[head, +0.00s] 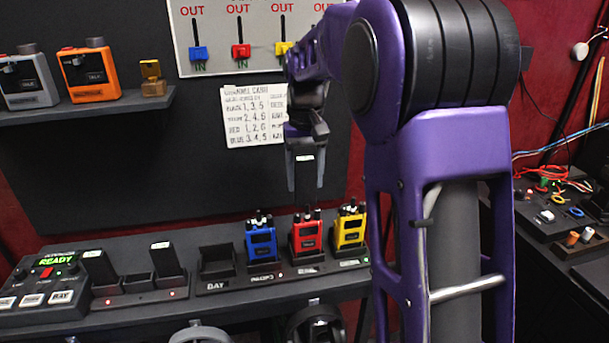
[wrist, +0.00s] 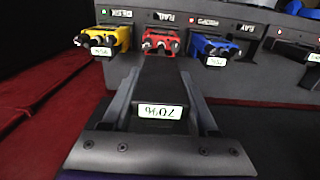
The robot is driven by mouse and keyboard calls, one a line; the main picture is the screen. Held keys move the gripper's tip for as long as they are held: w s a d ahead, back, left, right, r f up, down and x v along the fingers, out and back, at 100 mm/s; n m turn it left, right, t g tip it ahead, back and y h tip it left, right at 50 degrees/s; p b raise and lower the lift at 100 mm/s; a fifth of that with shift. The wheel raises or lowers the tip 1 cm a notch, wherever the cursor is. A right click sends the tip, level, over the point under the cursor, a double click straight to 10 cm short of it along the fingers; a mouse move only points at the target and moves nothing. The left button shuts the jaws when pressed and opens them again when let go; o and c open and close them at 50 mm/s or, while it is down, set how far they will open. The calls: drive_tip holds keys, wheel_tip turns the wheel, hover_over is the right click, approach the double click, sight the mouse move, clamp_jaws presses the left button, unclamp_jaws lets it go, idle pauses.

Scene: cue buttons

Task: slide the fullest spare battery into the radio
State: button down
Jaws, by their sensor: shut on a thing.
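My gripper (head: 305,192) is shut on a dark battery (wrist: 158,78), held in the air above the bench. Its white label appears upside down in the wrist view and seems to read 70%. Two more dark batteries, a left one (head: 99,267) and a right one (head: 168,260), stand in the charger at the left; their labels are too small to read. A blue radio (head: 261,240), a red radio (head: 307,236) and a yellow radio (head: 350,230) stand in the dock below my gripper. They also show beyond the battery in the wrist view.
An empty dock bay (head: 217,262) is left of the blue radio. A button box (head: 45,283) with a READY screen sits at far left. A shelf (head: 80,112) holds a grey radio (head: 27,80) and an orange radio (head: 90,72). A paper chart (head: 253,118) hangs behind.

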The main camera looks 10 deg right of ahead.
sight(305, 205)
drive_tip(key=shift+f+b, duration=2.6)
drive_tip(key=shift+f, duration=0.2)
drive_tip(key=shift+f+p, duration=0.3)
drive_tip(key=shift+f, duration=0.7)
drive_tip(key=shift+f+b, duration=1)
drive_tip(key=shift+f, duration=0.85)
idle(0.4)
drive_tip(key=shift+c, duration=0.4)
unclamp_jaws()
